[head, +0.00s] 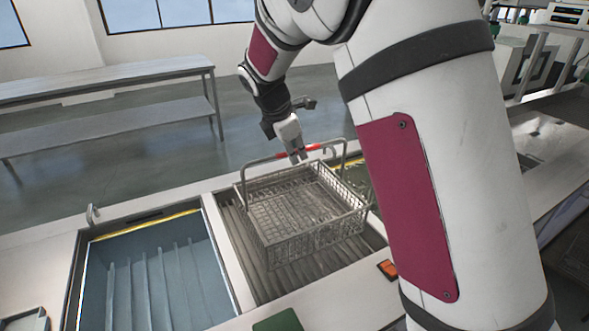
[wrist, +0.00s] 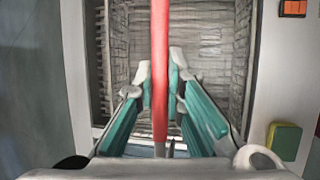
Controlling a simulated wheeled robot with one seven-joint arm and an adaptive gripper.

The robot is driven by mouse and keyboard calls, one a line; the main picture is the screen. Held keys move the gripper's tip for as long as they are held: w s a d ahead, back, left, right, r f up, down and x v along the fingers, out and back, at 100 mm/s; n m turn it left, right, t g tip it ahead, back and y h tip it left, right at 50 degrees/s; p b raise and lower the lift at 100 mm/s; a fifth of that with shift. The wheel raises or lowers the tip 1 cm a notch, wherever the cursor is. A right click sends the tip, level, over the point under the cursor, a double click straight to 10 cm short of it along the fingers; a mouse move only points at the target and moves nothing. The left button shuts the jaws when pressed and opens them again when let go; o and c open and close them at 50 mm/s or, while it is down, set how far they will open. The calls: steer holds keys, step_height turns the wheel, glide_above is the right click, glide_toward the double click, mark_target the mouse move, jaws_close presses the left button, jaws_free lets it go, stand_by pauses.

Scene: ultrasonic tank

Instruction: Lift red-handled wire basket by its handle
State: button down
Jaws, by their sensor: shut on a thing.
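The wire basket (head: 310,235) is grey mesh, with a raised wire handle that has a red grip (head: 283,155). It is at the ribbed draining area (head: 272,285) right of the blue tank; I cannot tell whether it touches the ribs. It looks level and empty. My gripper (head: 298,158) reaches down from above and is shut on the red grip near its middle. In the wrist view the red grip (wrist: 160,60) runs between the two fingers, with the basket mesh (wrist: 205,50) below. The far side of the handle is partly hidden by my gripper and arm.
A blue tank (head: 82,290) with inner ribs and a yellow-edged rim lies left of the basket. An orange switch (head: 388,269) and a green block (head: 278,321) sit on the front surface. A metal table (head: 110,80) stands behind, with open floor between.

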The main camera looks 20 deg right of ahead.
step_height(320, 180, up, 12)
steer(key=p, duration=0.2)
steer(key=shift+f, duration=0.15)
stand_by(0.5)
